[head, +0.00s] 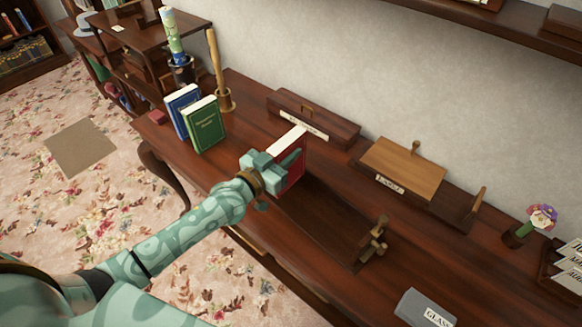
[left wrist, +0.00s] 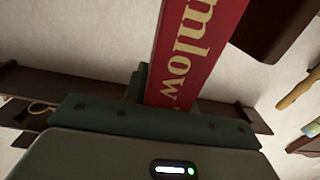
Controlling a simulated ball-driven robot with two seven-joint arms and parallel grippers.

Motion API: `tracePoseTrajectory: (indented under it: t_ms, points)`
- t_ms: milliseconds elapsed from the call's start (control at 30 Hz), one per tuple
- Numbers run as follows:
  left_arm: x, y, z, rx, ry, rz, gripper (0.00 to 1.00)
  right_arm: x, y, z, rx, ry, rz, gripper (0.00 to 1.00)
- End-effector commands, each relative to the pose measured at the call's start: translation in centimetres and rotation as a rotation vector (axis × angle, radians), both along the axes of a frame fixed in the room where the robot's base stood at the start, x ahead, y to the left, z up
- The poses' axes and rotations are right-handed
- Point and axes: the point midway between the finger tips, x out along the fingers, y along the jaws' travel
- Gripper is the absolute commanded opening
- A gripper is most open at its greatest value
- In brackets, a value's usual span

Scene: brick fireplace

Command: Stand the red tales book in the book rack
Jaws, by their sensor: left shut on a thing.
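My left gripper (head: 276,168) is shut on the red book (head: 292,176). In the head view the book is upright, cream page edges up, partly hidden by my gripper. In the left wrist view its red spine (left wrist: 192,50) shows pale letters reading "mlow". A long dark wooden piece with a wooden end bracket (head: 374,243), seemingly the book rack (head: 325,222), lies on the desk right of the book and nearer me. I cannot tell whether the book touches it. My right gripper is out of view.
A blue book (head: 181,108) and a green book (head: 205,125) stand at the desk's left. Behind are a long dark wooden block (head: 330,125) and a labelled wooden box (head: 405,168). A grey glasses case (head: 422,308) lies at the front. Flower ornament (head: 540,217) stands right.

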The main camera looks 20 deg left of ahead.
Motion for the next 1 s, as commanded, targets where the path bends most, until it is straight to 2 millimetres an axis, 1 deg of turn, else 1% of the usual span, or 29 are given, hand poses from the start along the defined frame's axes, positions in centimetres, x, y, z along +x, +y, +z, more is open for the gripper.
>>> tracePoseTrajectory:
  t_ms: [167, 233, 300, 367, 433, 633, 767, 800, 833, 867, 1000]
  points:
    - [0.8, -0.4, -1.0, -0.002, -0.003, 0.000, 0.00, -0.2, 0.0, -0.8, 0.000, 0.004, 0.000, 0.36]
    - [1.3, -0.5, -2.0, 0.000, -0.001, 0.000, 0.00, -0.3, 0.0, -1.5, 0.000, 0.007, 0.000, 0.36]
    - [1.2, -0.5, -3.5, 0.000, 0.001, 0.000, 0.00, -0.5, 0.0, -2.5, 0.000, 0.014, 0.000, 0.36]
    - [1.2, -0.4, -4.4, 0.001, 0.001, 0.000, 0.00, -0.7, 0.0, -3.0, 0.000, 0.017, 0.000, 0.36]
    - [1.2, -0.5, -4.6, -0.001, -0.002, 0.001, 0.00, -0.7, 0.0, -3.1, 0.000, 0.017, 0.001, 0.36]
    - [1.1, -0.5, -4.2, -0.001, -0.003, 0.001, 0.00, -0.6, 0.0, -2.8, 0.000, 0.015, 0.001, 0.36]
    - [1.1, -0.5, -4.6, -0.001, -0.003, 0.001, 0.00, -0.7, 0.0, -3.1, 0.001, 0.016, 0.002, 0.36]
    - [1.1, -0.5, -4.7, 0.001, 0.000, 0.000, 0.35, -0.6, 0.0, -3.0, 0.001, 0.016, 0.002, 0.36]
    - [1.1, -0.5, -4.6, 0.001, -0.001, 0.000, 0.44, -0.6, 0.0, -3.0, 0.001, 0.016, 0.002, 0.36]
    - [1.1, -0.5, -4.6, 0.001, -0.001, 0.000, 0.49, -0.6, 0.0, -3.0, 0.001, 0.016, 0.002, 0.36]
    - [1.1, -0.5, -4.6, 0.000, -0.001, 0.000, 0.49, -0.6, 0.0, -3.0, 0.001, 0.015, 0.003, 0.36]
